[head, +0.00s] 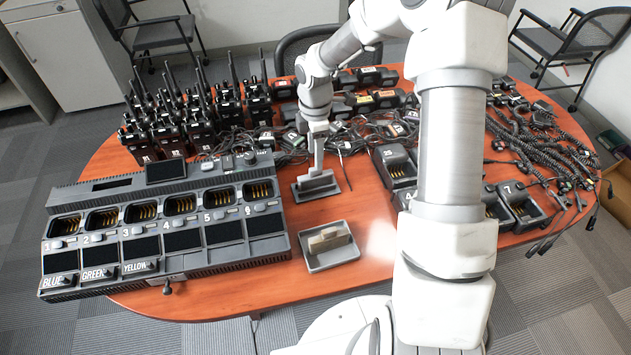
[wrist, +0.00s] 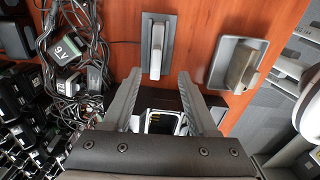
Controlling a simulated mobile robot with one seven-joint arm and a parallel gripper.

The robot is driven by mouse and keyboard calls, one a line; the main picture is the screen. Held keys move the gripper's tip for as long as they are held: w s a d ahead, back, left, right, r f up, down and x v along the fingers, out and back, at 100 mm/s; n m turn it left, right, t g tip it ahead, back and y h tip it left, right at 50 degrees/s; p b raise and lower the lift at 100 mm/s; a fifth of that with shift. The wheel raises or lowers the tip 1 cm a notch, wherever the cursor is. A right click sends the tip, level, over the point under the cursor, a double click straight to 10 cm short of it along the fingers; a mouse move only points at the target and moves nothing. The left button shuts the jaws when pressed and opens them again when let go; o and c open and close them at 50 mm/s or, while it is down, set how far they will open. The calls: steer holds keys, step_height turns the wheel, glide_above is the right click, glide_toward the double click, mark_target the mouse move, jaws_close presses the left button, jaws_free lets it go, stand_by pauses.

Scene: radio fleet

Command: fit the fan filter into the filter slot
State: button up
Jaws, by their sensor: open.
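My gripper (head: 317,165) is open and points down, just above a light grey bar (head: 318,181) on a dark flat plate (head: 335,190), right of the charger. In the wrist view this bar (wrist: 157,50) lies ahead of and between the spread fingers (wrist: 159,76), with nothing held. A beige block (head: 329,239) lies in a shallow grey tray (head: 335,262) nearer the front. It also shows in the wrist view (wrist: 243,67). I cannot tell for sure which of the two is the fan filter. A long dark recess (head: 112,184) in the charger's back top looks like the filter slot.
The six-bay charger (head: 160,272) fills the table's left, with a small dark panel (head: 166,170) upright at its back. Radios (head: 195,125), batteries and tangled cables crowd the rear. Single chargers (head: 522,207) stand right. Bare table surrounds the plate and tray.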

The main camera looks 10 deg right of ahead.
mark_target(316, 179)
steer(key=f, duration=0.7)
steer(key=shift+w+d+f+b, duration=0.1)
steer(key=shift+w+f+b, duration=0.05)
steer(key=shift+w+b, duration=0.2)
jaws_close()
